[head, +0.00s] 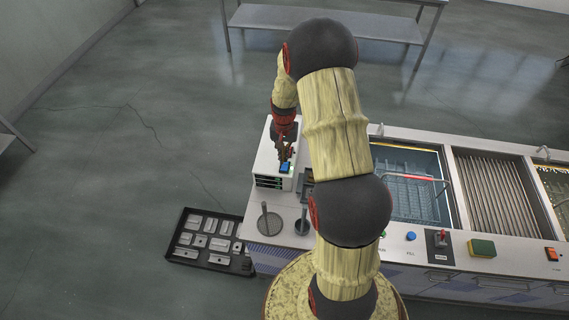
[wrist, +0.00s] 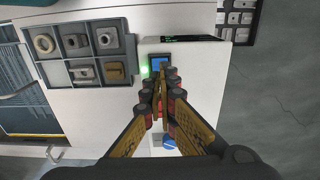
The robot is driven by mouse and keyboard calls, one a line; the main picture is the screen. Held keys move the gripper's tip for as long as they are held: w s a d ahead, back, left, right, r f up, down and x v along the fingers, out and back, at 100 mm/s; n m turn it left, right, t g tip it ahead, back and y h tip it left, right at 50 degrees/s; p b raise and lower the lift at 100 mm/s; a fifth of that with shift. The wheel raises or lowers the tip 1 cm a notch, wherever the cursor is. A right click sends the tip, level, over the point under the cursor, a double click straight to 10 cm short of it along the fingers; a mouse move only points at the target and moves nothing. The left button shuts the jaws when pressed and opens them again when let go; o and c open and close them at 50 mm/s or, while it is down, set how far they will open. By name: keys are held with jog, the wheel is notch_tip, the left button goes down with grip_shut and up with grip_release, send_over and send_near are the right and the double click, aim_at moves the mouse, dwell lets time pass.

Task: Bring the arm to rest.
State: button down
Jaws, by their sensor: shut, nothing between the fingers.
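My arm is raised and bent over the left end of the bench in the head view, and it hides part of the bench. My gripper (head: 287,158) points down just above a white box-shaped unit (head: 266,163) with a small blue screen. In the wrist view my gripper (wrist: 161,84) is shut and empty, its fingertips close to the blue screen (wrist: 163,64). A green light glows beside the screen. I cannot tell whether the fingertips touch the unit.
A grey tray of metal parts (wrist: 126,45) sits beside the unit. A black tray (head: 177,257) of metal pieces lies at the lower left. A tank with a wire basket (head: 412,187) is right of my arm. Open floor lies left; a metal table (head: 258,17) stands behind.

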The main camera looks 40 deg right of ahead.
jog(key=shift+r+p, duration=0.3)
jog(key=shift+r, duration=0.5)
jog(key=s+a+r+n+t+b, duration=0.2)
jog(key=s+a+r+n+b, duration=0.2)
jog(key=s+a+b, duration=0.6)
jog(key=s+a+r+n+t+b, duration=0.3)
jog(key=s+a+r+n+b, duration=0.2)
jog(key=s+a+r+b, duration=0.4)
jog(key=s+a+b, duration=0.2)
jog(key=a, duration=0.3)
jog(key=shift+s+a+n+t, duration=0.3)
jog(key=shift+s+a, duration=0.1)
